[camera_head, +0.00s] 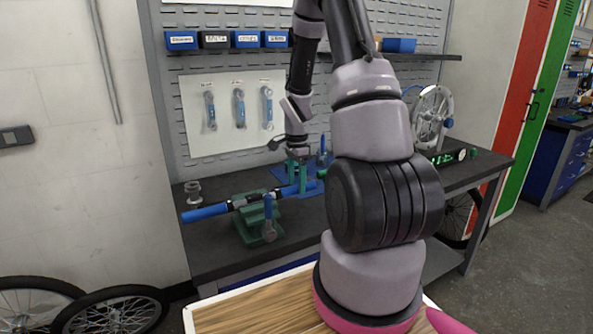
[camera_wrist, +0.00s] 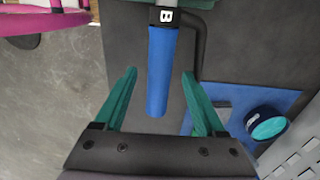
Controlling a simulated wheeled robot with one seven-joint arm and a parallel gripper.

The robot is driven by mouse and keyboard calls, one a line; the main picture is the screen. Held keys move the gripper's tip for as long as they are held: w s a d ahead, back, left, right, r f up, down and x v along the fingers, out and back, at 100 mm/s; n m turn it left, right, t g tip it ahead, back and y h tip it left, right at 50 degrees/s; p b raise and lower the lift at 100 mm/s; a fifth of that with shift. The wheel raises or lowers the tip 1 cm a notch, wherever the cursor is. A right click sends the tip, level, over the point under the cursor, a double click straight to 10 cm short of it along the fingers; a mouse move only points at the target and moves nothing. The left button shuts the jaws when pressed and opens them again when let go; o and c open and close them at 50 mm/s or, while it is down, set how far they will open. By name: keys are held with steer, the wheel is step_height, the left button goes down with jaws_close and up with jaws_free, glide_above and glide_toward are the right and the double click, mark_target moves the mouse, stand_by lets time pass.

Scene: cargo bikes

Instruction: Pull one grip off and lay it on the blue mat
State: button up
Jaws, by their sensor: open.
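My gripper (camera_head: 297,172), with green fingers, points down over the right grip. In the wrist view, my gripper (camera_wrist: 160,74) is open, with one finger on each side of the blue grip (camera_wrist: 160,60). I cannot tell whether the fingers touch it. The blue mat (camera_wrist: 285,99) lies flat on the bench beside the grip, partly hidden by my right finger.
A small metal part (camera_head: 193,192) stands at the bench's left. Wrenches (camera_head: 239,108) hang on the board behind. A spoked wheel (camera_head: 431,117) and a lit green display (camera_head: 448,157) are at right.

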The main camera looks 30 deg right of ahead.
steer(key=shift+f, duration=0.4)
jaws_close()
steer(key=c, duration=0.7)
jaws_free()
jaws_close()
steer(key=shift+d, duration=0.1)
steer(key=shift+d, duration=2.15)
steer(key=shift+d, duration=0.15)
